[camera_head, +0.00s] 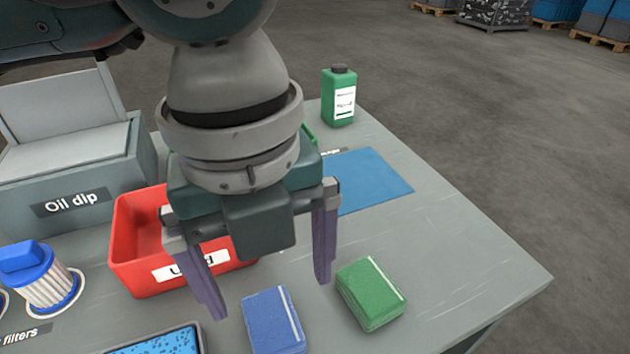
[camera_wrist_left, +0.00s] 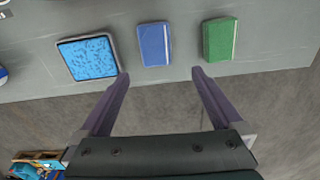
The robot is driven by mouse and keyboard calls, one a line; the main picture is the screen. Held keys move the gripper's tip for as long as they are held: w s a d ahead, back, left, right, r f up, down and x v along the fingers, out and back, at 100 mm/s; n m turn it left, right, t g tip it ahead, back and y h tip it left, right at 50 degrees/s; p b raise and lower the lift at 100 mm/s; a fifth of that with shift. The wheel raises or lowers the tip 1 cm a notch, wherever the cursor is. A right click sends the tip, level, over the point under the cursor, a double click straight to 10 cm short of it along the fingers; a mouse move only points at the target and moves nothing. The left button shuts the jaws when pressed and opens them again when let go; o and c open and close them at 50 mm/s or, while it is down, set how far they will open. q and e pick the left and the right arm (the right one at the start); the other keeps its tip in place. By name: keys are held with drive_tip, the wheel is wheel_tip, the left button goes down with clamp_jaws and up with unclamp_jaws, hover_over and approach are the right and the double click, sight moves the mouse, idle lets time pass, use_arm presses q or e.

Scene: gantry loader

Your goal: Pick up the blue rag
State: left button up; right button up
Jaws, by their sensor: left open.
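The blue rag (camera_head: 272,322) is a folded block with a pale stripe, lying on the grey table near its front edge. It also shows in the left wrist view (camera_wrist_left: 154,45), ahead of the fingers and roughly between their lines. My left gripper (camera_head: 268,298) is open and empty, with its two purple fingers pointing down above the table. In the left wrist view the gripper (camera_wrist_left: 160,75) shows nothing between its fingertips, and the rag is apart from them. My right gripper is in neither view.
A green rag (camera_head: 371,294) lies just right of the blue one. A tray with blue contents (camera_head: 160,342) is to its left. A red bin (camera_head: 135,245), a blue-capped filter (camera_head: 42,278), the oil dip box (camera_head: 75,205), a blue mat (camera_head: 368,180) and a green bottle (camera_head: 338,97) stand around.

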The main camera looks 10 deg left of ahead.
use_arm(q)
hover_over(272, 323)
wheel_tip(272, 323, down, 4)
drive_tip(key=shift+s+d+f, duration=0.1)
drive_tip(key=shift+s+d, duration=0.05)
wheel_tip(272, 323, down, 6)
drive_tip(key=shift+r+b, duration=0.1)
drive_tip(key=shift+b, duration=0.7)
drive_tip(key=c, duration=1.4)
